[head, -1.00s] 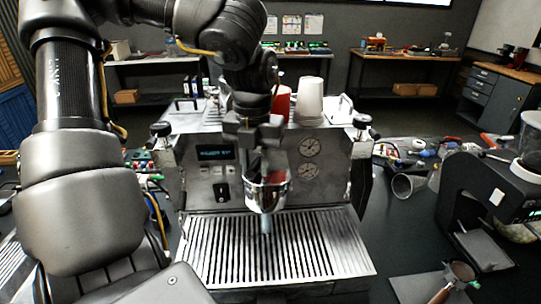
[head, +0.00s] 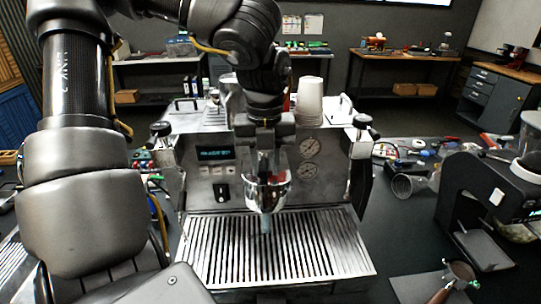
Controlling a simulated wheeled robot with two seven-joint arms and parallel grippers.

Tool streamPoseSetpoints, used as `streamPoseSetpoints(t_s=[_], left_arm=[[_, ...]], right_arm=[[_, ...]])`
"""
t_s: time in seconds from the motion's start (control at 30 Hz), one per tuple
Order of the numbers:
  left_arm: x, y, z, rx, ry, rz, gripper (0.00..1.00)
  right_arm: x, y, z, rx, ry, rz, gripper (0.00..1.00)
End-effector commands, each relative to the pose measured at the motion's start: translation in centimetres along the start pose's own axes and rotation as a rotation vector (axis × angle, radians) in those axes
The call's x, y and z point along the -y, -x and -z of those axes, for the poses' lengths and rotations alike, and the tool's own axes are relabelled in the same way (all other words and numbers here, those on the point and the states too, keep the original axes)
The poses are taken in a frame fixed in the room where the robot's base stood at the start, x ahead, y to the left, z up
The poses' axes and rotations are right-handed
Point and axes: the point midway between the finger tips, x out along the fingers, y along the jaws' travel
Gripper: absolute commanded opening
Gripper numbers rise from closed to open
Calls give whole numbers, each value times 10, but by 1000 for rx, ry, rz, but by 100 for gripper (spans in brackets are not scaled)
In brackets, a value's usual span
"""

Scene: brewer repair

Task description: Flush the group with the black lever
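The espresso machine (head: 228,190) stands in the middle of the head view. Its chrome group (head: 267,196) sits at the front centre, above the slatted drip tray (head: 270,248). My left gripper (head: 265,168) points down, directly in front of and just above the group. A small dark-red part shows between the group and the fingers. I cannot make out the black lever; the gripper and wrist cover the area above the group. The finger gap is too small and dark to judge, and contact is unclear. My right gripper is not in view.
A white cup stack (head: 310,103) stands on the machine top. Black knobs (head: 361,121) flank the machine. A grinder (head: 490,205) and a wooden-handled portafilter (head: 460,272) are at the right.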

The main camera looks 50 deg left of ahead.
Motion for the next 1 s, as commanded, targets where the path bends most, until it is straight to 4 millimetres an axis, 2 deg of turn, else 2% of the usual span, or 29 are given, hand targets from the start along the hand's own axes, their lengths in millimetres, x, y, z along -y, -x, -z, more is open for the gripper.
streamPoseSetpoints(t_s=[0.7,0.9,0.93,1.0], left_arm=[[28,0,-5,1,359,-1,27],[29,0,-6,0,381,-1,27],[29,0,-6,0,381,-1,29],[29,0,-6,0,381,-1,38]], right_arm=[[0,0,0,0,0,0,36],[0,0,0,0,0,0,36],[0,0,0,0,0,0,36],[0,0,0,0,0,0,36]])
